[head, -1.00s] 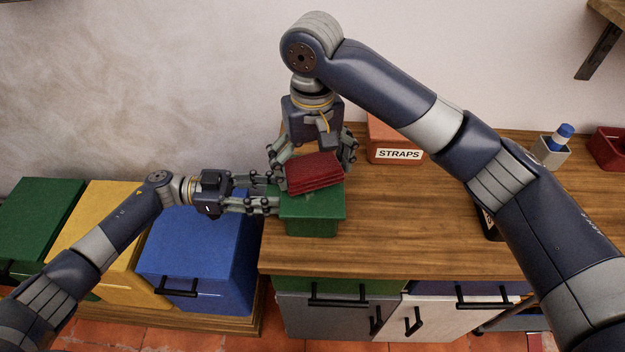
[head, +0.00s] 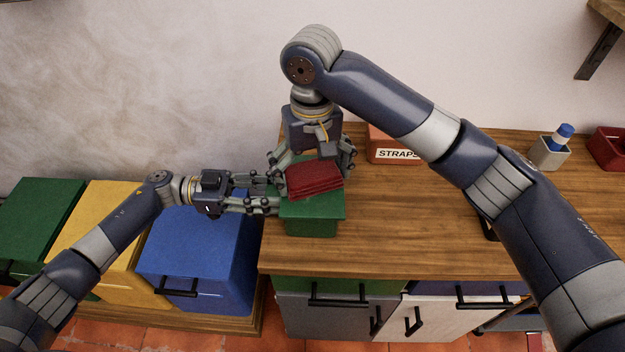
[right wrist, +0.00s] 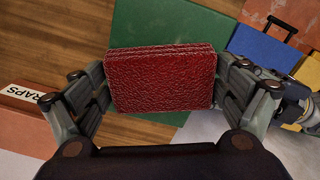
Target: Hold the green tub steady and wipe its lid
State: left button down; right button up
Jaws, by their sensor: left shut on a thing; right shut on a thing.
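The green tub (head: 312,226) stands at the left end of the wooden worktop with its lid on top. My left gripper (head: 272,200) reaches in from the left and is shut on the tub's side. A folded dark red cloth (head: 314,181) is between the fingers of my right gripper (head: 312,170), which points down from above. The cloth is over the lid and appears to lie on it; any small gap is hard to tell. In the right wrist view the cloth (right wrist: 162,80) hides the middle of the green lid (right wrist: 165,28).
An orange box labelled STRAPS (head: 392,150) stands behind and right of the tub. A grey holder (head: 551,153) with a blue-topped item and a red bin (head: 612,150) are farther right. Blue (head: 200,245), yellow (head: 105,215) and green (head: 40,215) boxes stand left, below worktop height.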

aim_at(305, 205)
pick_arm(q)
jog(key=shift+f, duration=0.25)
pick_arm(e)
jog(key=shift+s+a, duration=0.55)
jog(key=shift+a, duration=0.15)
jog(key=shift+s+d, duration=0.1)
jog(key=shift+s, duration=1.6)
jog(key=shift+s+r, duration=0.15)
jog(key=shift+s, duration=0.15)
